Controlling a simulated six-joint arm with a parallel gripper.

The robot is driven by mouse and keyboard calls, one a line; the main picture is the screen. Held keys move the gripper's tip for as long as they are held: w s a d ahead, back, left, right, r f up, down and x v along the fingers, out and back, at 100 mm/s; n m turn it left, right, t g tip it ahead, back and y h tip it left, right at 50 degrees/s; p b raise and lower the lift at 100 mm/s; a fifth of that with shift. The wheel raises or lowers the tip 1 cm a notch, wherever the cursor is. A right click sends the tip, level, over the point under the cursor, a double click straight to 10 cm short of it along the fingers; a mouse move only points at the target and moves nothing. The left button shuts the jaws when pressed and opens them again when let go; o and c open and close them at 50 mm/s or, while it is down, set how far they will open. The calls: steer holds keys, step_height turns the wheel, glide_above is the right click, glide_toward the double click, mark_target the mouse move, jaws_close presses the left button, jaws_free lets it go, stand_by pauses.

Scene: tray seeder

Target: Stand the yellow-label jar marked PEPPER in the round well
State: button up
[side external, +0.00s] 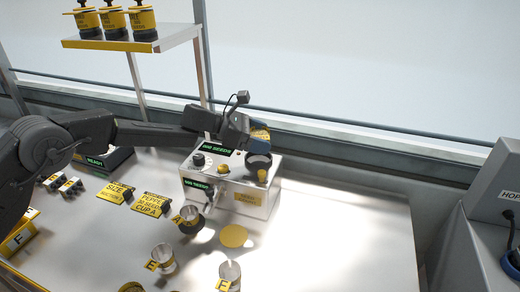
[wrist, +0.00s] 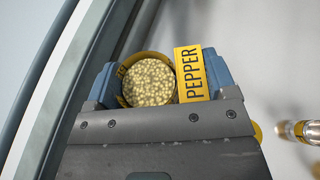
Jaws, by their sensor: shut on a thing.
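The yellow-label jar (wrist: 150,82) marked PEPPER is between the blue fingers of my gripper (wrist: 160,85), which is shut on it. In the wrist view its open-looking round top shows pale seeds, and its yellow tag reads PEPPER. In the side view my gripper (side external: 258,132) is at the back of the steel seeder box (side external: 250,197), above its top, with a little yellow of the jar showing. A dark round fitting (side external: 258,161) on the box top, which looks like the round well, lies just below the gripper. I cannot tell whether the jar touches it.
A yellow knob (side external: 262,176) stands in front of the dark fitting. Labelled cups (side external: 190,220) and a yellow disc (side external: 233,236) are on the white table (side external: 340,235). A shelf (side external: 150,38) with several yellow-label jars is at the upper left. The table's right side is clear.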

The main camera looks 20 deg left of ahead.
steer(key=shift+f, duration=1.9)
steer(key=o, duration=1)
steer(key=shift+f, duration=0.15)
